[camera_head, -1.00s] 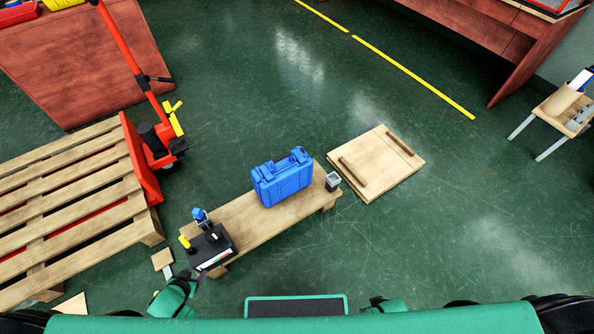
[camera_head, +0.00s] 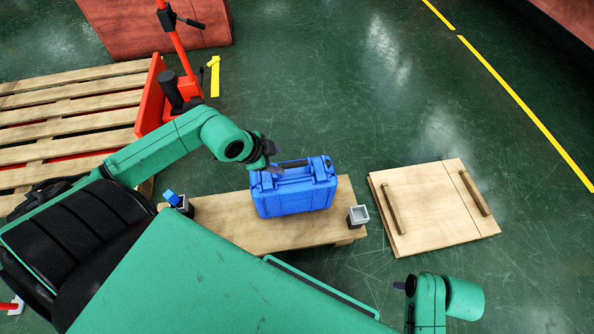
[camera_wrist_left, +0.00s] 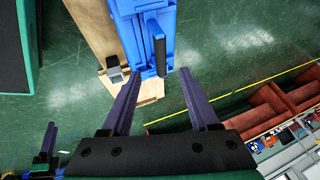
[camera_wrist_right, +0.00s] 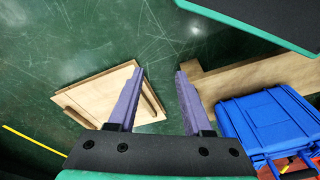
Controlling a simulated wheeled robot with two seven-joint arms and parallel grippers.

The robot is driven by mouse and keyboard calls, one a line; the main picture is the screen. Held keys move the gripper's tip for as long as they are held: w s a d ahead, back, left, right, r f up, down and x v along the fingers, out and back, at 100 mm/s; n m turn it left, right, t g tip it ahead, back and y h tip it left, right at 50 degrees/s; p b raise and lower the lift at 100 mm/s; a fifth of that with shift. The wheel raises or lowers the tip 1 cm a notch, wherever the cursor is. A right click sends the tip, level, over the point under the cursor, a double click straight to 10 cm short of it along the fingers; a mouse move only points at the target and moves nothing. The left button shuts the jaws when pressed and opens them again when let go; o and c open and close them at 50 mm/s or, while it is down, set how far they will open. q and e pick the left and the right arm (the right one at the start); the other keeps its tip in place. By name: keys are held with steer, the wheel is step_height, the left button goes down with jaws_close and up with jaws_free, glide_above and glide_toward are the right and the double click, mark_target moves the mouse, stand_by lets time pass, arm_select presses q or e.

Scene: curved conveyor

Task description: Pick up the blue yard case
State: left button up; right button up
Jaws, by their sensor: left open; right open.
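The blue yard case (camera_head: 295,193) stands upright on a low wooden bench (camera_head: 225,222), its dark handle on top. It also shows in the left wrist view (camera_wrist_left: 128,35) and in the right wrist view (camera_wrist_right: 262,120). My left gripper (camera_head: 270,163) is open over the case's top left side in the head view. In the left wrist view its spread fingers (camera_wrist_left: 158,85) point toward the case's handle (camera_wrist_left: 158,52), with nothing between them. My right gripper (camera_head: 400,286) is at lower right, in front of the bench and apart from the case. Its fingers (camera_wrist_right: 158,75) are open and empty.
A small grey cup (camera_head: 358,215) stands at the bench's right end, and a blue-topped item (camera_head: 174,198) at its left. A wooden panel (camera_head: 432,208) with two bars lies right on the floor. A pallet (camera_head: 70,125) and red pallet jack (camera_head: 152,98) are left.

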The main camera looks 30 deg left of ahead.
mark_target(292, 164)
arm_select(q)
steer(key=b+x, duration=0.2)
steer(key=x, duration=0.4)
arm_select(e)
step_height(292, 164, up, 6)
arm_select(q)
steer(key=b+x, duration=0.2)
steer(key=x, duration=0.2)
steer(key=shift+w+d+f, duration=0.1)
steer(key=shift+w+f, duration=0.05)
steer(key=shift+w, duration=0.05)
steer(key=shift+w+d+f, duration=0.1)
jaws_close()
arm_select(e)
steer(key=w+a+f+t+y, duration=0.2)
steer(key=a+f+t, duration=0.1)
steer(key=a, duration=0.2)
steer(key=shift+w+a+f+n, duration=0.15)
steer(key=shift+w+n, duration=0.25)
